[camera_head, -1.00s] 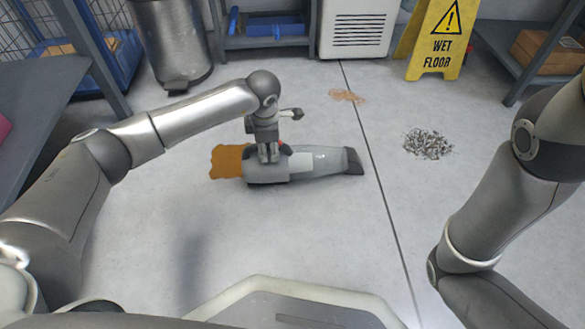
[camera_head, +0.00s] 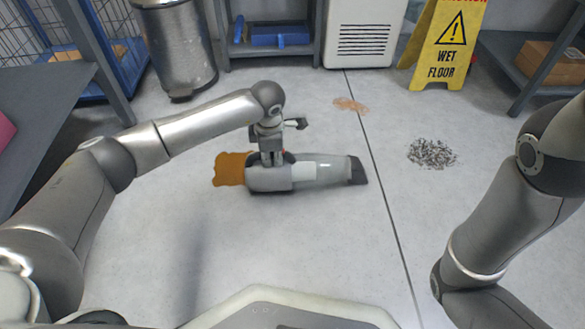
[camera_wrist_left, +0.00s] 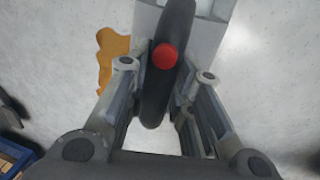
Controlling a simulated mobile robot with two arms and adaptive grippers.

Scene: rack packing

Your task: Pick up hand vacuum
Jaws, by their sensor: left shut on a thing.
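The hand vacuum (camera_head: 325,171) is grey with a clear front and a dark nozzle pointing right. It is at the middle of the head view, low over the floor; I cannot tell whether it touches it. My left gripper (camera_head: 271,161) reaches it from above and is shut on its dark handle. In the left wrist view the handle (camera_wrist_left: 160,95), with a red button, lies between the two fingers (camera_wrist_left: 162,85). My right arm is at the right of the head view; its gripper is out of view.
An orange-brown spill (camera_head: 229,169) lies just left of the vacuum. A dark debris pile (camera_head: 432,154) and a faint orange stain (camera_head: 350,105) are on the floor. A yellow wet floor sign (camera_head: 440,50), a metal bin (camera_head: 178,50) and shelves stand behind. The front floor is clear.

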